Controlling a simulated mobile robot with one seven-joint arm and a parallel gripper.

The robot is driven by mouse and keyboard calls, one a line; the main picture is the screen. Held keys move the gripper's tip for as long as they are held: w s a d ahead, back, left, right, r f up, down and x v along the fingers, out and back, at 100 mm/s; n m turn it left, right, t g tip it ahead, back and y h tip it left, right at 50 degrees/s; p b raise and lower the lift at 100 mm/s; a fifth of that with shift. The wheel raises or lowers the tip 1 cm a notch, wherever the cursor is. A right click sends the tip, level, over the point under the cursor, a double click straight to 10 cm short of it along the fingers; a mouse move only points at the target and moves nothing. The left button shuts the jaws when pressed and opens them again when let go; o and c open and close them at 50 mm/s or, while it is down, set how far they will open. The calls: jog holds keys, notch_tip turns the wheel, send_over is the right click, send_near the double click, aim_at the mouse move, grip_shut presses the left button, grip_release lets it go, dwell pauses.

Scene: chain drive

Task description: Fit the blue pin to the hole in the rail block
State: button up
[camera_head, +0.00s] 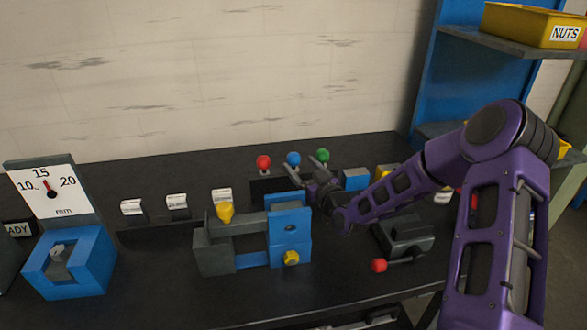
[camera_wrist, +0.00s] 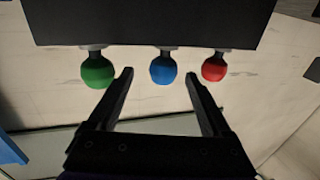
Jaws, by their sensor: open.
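The blue pin (camera_head: 293,158) has a round blue head and stands in a dark holder (camera_head: 262,187), between a red and a green pin. It also shows in the wrist view (camera_wrist: 163,68), lined up between the fingertips of my open gripper (camera_wrist: 159,73). The fingers are empty, and I cannot tell how far the head is from them. In the head view my gripper (camera_head: 316,172) is beside the holder, close to the green pin. A blue block (camera_head: 278,222) with a dark round hole in its face, seemingly the rail block, stands in front of the holder on the table.
The red pin (camera_head: 263,162) and green pin (camera_head: 322,155) flank the blue one closely. A grey bar with a yellow pin (camera_head: 225,213) adjoins the blue block. A grey vise-like fixture with a red knob (camera_head: 379,265) stands right. A dial gauge (camera_head: 49,192) stands far left.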

jog(key=x, duration=0.7)
jog(key=shift+a+p, duration=0.3)
jog(key=shift+p, duration=0.05)
jog(key=shift+r, duration=0.1)
grip_shut()
